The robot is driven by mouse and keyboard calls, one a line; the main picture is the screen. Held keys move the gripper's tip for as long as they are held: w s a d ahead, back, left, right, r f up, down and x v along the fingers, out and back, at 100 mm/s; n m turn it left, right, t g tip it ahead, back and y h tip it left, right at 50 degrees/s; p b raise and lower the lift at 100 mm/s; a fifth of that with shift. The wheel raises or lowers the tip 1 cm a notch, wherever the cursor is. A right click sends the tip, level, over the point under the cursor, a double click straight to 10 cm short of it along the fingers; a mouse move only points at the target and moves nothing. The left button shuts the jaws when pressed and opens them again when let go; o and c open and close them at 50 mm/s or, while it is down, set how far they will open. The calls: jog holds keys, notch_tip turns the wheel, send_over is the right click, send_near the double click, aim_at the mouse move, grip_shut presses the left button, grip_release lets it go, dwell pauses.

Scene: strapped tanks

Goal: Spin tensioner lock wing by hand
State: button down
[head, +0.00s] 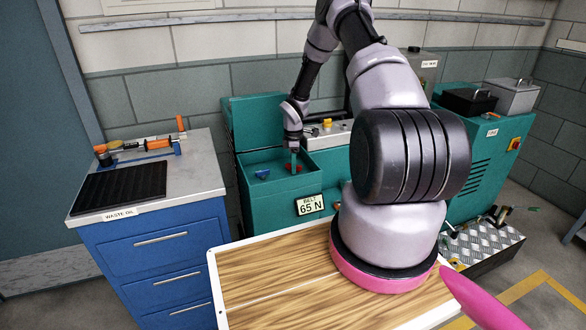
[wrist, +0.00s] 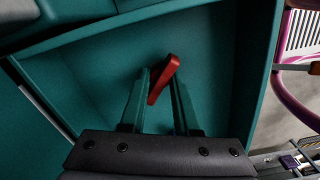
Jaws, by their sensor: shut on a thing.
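A red wing (wrist: 164,78) stands in the teal recessed bay, seen between my gripper's fingertips in the wrist view. It is tilted, with its upper end leaning right. In the head view only a little of the red wing (head: 299,168) shows around the fingers. My gripper (head: 294,163) reaches down into the bay from above and is shut on the red wing, with its dark green fingers on either side of it. A small blue part (head: 262,174) sits in the same bay, left of my gripper and apart from it.
The teal machine (head: 262,108) has bay walls close around my gripper. A plate (head: 310,205) on its front reads "BELT 65 N". A blue drawer cabinet (head: 160,255) with a black ribbed mat (head: 120,188) stands left. A wood-topped surface (head: 265,275) is in front.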

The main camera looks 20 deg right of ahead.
jog(key=n, duration=0.4)
jog(key=shift+n, duration=0.4)
jog(key=shift+n, duration=0.5)
jog(key=n, duration=0.3)
jog(key=shift+n, duration=0.4)
jog(key=n, duration=0.2)
jog(key=shift+n, duration=1.4)
